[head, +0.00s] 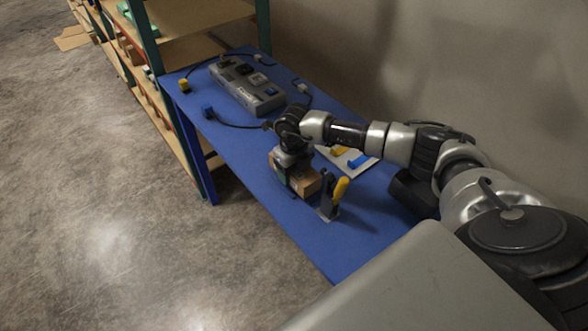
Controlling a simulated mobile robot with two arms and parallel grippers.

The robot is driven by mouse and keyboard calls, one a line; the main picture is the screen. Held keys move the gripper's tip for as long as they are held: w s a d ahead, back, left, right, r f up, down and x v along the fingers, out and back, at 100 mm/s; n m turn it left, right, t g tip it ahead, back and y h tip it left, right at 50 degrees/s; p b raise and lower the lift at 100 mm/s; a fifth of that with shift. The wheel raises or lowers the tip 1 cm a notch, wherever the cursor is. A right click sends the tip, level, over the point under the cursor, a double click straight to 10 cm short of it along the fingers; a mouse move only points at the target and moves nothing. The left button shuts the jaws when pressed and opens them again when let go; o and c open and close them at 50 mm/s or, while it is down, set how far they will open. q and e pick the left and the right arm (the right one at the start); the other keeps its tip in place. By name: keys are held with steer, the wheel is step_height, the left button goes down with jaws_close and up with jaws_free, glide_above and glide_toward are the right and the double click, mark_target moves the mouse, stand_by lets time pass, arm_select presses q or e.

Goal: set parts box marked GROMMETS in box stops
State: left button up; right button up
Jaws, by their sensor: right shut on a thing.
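A small brown parts box (308,184) is at the near part of the blue table (233,149). My right gripper (289,172) points down over it and is shut on it; the gripper hides much of the box. Any marking such as GROMMETS is too small or hidden to read. I cannot tell whether the box touches the table. I cannot make out the box stops; they may be hidden behind the gripper and box. My left gripper is not in view.
A clamp with a yellow handle (341,189) stands just right of the box. A grey console (246,87) with cables, a blue plug (207,111) and a yellow part (184,85) are farther back. Shelves (190,48) adjoin the table.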

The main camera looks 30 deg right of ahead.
steer(key=shift+f+b, duration=0.35)
steer(key=shift+f, duration=0.1)
stand_by(0.3)
steer(key=o, duration=1)
steer(key=shift+o, duration=0.2)
step_height(320, 180, up, 9)
steer(key=shift+r+b, duration=0.2)
steer(key=shift+b, duration=1)
steer(key=shift+r, duration=0.75)
steer(key=shift+f, duration=0.1)
